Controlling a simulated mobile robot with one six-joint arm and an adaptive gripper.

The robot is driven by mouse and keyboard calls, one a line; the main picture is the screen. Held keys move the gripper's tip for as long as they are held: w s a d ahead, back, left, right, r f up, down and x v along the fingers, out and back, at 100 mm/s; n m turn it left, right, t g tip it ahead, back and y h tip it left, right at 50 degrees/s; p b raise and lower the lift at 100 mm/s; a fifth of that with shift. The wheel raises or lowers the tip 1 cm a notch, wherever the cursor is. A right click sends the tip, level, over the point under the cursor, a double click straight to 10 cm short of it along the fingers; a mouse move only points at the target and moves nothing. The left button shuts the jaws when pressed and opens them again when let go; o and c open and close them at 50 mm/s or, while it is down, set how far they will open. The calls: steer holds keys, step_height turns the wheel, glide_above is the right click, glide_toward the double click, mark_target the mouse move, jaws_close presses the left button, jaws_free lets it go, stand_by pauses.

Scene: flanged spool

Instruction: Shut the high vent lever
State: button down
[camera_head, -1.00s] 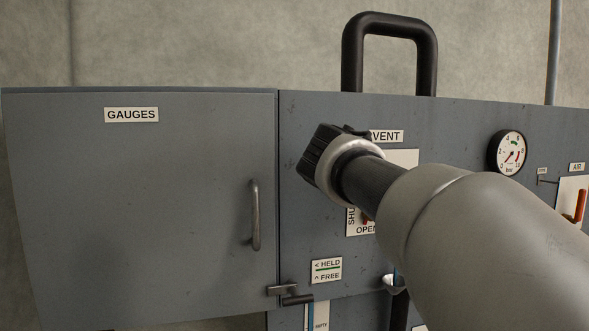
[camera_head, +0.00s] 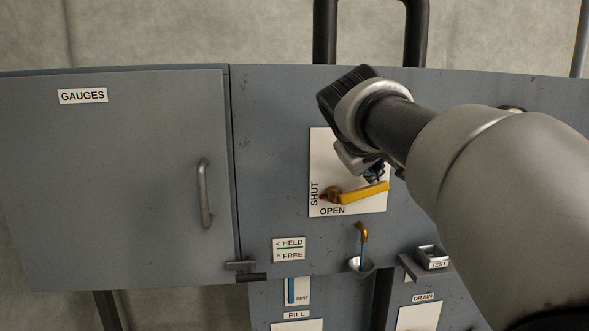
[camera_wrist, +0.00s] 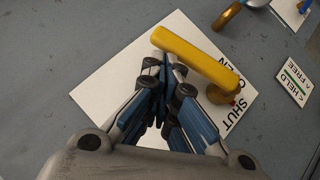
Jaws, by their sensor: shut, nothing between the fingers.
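The yellow vent lever (camera_head: 362,193) sits on a white plate (camera_head: 322,150) on the grey panel. Its pivot is at the plate's lower left, and its handle points right and slightly up, along the edge marked OPEN. SHUT is written up the left edge. In the wrist view the lever (camera_wrist: 195,55) crosses the plate (camera_wrist: 95,95). My gripper (camera_head: 374,172) is shut and empty, just above the handle in the head view. In the wrist view its fingertips (camera_wrist: 168,68) are beside the handle; I cannot tell if they touch it. My wrist hides the plate's upper right.
A GAUGES door (camera_head: 120,170) with a bar handle (camera_head: 205,193) is at left. A HELD/FREE label (camera_head: 289,249), a small brass spout (camera_head: 361,233) over a cup (camera_head: 361,266), and a TEST tray (camera_head: 433,257) lie below. A black hoop (camera_head: 325,30) rises above the panel.

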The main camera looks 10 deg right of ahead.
steer(key=shift+d+f, duration=0.25)
steer(key=shift+f, duration=0.2)
steer(key=shift+d+f+b, duration=0.4)
steer(key=shift+b, duration=0.15)
steer(key=shift+r+p, duration=0.45)
steer(key=shift+r, duration=0.05)
steer(key=s+r+p, duration=0.2)
steer(key=s+r, duration=0.5)
steer(key=r, duration=0.3)
